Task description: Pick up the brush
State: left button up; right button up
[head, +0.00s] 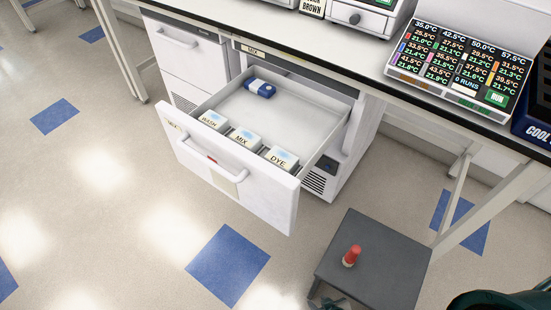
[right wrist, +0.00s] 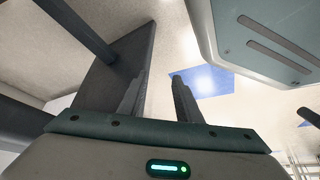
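A small red object with a pale lower end, which looks like the brush (head: 351,256), stands upright on a dark grey stool-like stand (head: 385,262) in the head view. My right gripper (head: 328,303) shows as dark fingers at the bottom edge, low by the stand's front left corner, apart from the brush. In the right wrist view the right gripper (right wrist: 159,85) has its two fingers spread with nothing between them. A dark grey surface lies behind the left finger. The brush is not visible in that view. My left gripper is in neither view.
An open drawer (head: 233,192) holds boxes marked WASH, MIX and DYE (head: 279,158) and a blue-and-white item (head: 260,88). A bench (head: 300,42) carries a temperature display (head: 462,66) above. A bench leg stands right of the stand. Floor to the left is clear.

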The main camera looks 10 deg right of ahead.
aim_at(350, 257)
jog(key=z, duration=1.25)
